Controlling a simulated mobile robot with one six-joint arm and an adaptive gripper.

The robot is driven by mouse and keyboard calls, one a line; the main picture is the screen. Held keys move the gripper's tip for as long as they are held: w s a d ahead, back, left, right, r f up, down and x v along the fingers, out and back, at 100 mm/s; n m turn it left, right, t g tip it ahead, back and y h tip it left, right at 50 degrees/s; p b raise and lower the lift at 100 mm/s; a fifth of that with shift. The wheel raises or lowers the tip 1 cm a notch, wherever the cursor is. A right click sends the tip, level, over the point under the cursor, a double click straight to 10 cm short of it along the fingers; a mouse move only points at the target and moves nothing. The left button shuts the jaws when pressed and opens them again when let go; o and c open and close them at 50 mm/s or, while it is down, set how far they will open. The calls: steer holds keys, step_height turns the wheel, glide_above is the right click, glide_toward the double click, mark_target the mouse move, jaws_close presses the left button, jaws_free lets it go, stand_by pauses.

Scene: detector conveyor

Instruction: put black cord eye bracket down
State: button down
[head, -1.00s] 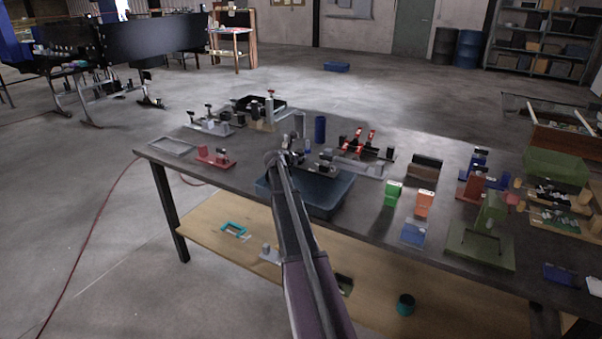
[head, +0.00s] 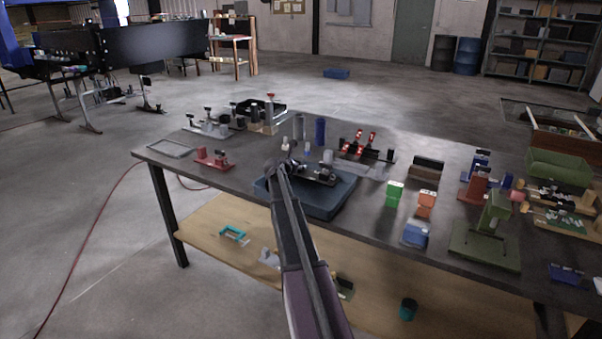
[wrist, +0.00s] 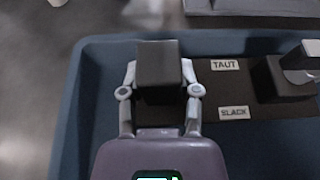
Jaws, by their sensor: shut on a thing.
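The black cord eye bracket (wrist: 157,62) has a dark upright block at one end and a dark base with white TAUT and SLACK labels. A second dark block with a grey fitting stands at its right end in the wrist view. My gripper (wrist: 160,82) is shut on the left block, one finger on each side. The bracket is over the blue tray (wrist: 72,115), within its rim as seen from above. In the head view my gripper (head: 280,168) and the bracket (head: 318,176) are over the tray (head: 325,209). I cannot tell whether the base touches the tray floor.
The dark workbench (head: 370,222) carries several fixtures. Grey and blue cylinders (head: 320,131) and a red-handled fixture (head: 366,150) stand behind the tray. Green (head: 393,194) and orange (head: 426,204) blocks stand to the right.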

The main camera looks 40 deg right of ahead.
steer(key=shift+f+b, duration=0.35)
steer(key=shift+f, duration=0.3)
steer(key=shift+c, duration=1.6)
jaws_free()
steer(key=p+v, duration=0.4)
steer(key=v, duration=0.6)
steer(key=shift+s+a+r, duration=0.1)
steer(key=shift+a+r, duration=0.1)
steer(key=shift+r, duration=0.1)
steer(key=shift+s+a+r+p, duration=0.2)
steer(key=shift+a+p, duration=0.15)
steer(key=shift+a, duration=0.3)
